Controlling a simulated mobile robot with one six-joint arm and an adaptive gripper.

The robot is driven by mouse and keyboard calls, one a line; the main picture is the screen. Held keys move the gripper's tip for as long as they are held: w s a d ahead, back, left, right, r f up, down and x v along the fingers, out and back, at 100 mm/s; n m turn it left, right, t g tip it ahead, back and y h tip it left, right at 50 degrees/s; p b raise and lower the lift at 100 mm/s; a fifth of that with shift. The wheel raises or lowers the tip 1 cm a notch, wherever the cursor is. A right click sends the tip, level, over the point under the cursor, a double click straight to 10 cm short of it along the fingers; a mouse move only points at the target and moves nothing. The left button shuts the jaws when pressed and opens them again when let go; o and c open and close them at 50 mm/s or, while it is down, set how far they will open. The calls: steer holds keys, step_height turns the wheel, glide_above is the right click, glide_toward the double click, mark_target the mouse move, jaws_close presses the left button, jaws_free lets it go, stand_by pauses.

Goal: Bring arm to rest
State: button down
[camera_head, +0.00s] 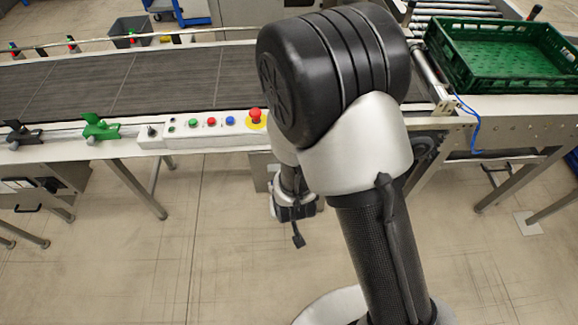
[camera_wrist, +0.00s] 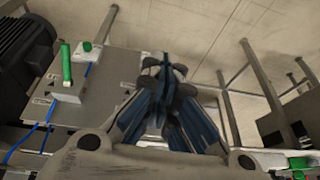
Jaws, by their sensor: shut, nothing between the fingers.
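My arm stands folded in the middle of the head view, in front of the conveyor. My gripper shows in the wrist view (camera_wrist: 160,68), its dark fingers closed together with nothing between them. In the head view the wrist hangs low behind my arm, in front of the conveyor's near side, and the fingertips are hard to make out there.
The conveyor belt (camera_head: 190,78) runs across the back, with a control panel and red emergency button (camera_head: 256,114) on its near edge. A green crate (camera_head: 505,85) sits at the right. A blue cable (camera_head: 476,132) hangs beside it. The floor (camera_head: 120,255) at the front left is clear.

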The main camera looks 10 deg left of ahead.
steer(key=w+d+r+m, duration=0.1)
steer(key=d+r, duration=0.3)
steer(key=r, duration=0.6)
steer(key=w+d+r, duration=0.1)
steer(key=d+r, duration=0.4)
steer(key=r, duration=0.5)
steer(key=s+d+r+m+h, duration=0.1)
steer(key=s+d+r, duration=1.2)
steer(key=s, duration=0.1)
steer(key=shift+m+t+h, duration=0.4)
